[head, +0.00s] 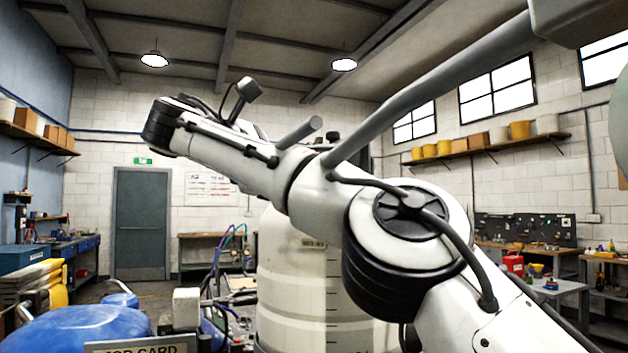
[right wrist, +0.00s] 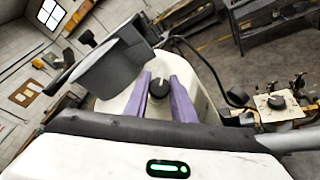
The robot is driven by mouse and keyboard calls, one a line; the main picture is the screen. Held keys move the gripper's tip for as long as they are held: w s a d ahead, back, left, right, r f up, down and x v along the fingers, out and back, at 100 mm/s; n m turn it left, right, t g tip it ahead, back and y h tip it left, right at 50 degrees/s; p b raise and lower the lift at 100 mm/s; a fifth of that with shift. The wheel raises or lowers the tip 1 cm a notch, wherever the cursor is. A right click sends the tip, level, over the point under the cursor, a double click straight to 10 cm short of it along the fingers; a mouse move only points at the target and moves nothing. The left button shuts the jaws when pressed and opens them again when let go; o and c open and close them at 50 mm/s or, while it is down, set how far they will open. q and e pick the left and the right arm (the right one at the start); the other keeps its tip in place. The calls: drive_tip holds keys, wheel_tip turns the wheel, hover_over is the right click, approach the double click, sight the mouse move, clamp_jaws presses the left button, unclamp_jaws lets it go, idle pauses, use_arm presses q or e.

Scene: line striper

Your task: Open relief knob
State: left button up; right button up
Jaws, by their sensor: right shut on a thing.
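A round black knob (right wrist: 159,88) with a white mark on top stands on a white surface in the right wrist view. The two purple fingers of my right gripper (right wrist: 161,81) are on either side of it, and the gripper is shut on it. No label shows on the knob. My right arm crosses the head view, where its fingers and the knob cannot be made out. My left gripper is not in view.
A second dark knob (right wrist: 277,102) sits on a pale plate at the right of the right wrist view. In the head view a large white tank (head: 290,285) stands behind my arm. A blue rounded body (head: 75,330) is at lower left, near a white block (head: 186,308).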

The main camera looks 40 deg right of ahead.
idle(0.4)
drive_tip(key=o, duration=1)
drive_tip(key=shift+a, duration=0.1)
